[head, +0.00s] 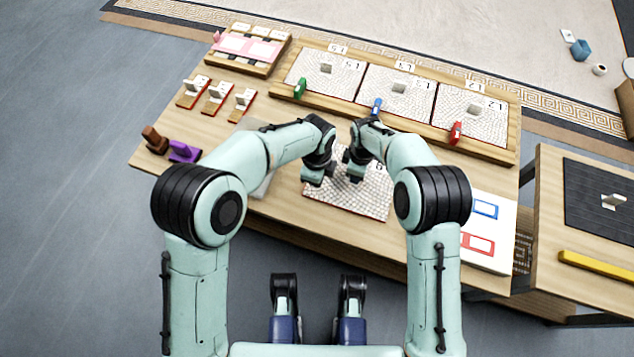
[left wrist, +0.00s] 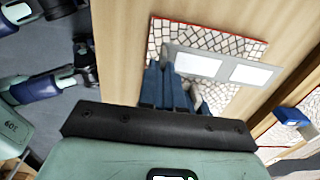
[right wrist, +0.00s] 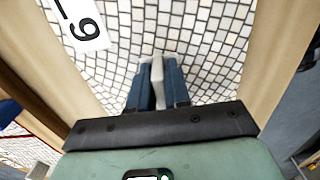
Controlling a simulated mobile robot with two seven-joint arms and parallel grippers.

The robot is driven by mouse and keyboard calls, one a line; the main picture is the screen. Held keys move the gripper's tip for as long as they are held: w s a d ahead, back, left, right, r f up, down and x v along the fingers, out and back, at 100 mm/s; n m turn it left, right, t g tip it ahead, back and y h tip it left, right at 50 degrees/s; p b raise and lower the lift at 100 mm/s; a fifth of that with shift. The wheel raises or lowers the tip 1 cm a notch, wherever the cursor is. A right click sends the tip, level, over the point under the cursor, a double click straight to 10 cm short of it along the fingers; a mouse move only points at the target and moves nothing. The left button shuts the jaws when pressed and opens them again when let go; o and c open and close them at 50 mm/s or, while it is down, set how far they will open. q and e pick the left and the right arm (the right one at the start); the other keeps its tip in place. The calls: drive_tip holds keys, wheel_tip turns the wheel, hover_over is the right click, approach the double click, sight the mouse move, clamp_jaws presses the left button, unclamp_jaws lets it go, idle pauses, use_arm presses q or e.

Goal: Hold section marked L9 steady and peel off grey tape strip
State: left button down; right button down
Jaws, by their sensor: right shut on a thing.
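The section marked L9 (head: 350,205) is a white mosaic panel with a red edge, flat on the table under both my grippers. Its label (right wrist: 80,22) reads 9 in the right wrist view. My right gripper (right wrist: 157,75) is low over the panel and shut on a thin light grey piece, which looks like the grey tape strip (right wrist: 157,72). My grippers hide part of the panel.
A wooden rack (head: 530,120) behind holds several mosaic panels with green, blue and red clips. A white sheet (head: 500,215) with colored outlines lies at right. A second table (head: 550,225) stands further right.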

use_arm(q)
wheel_tip(320, 180, up, 14)
idle(2.8)
drive_tip(key=shift+r, duration=0.2)
use_arm(e)
drive_tip(key=c, duration=1)
unclamp_jaws()
wheel_tip(320, 180, up, 12)
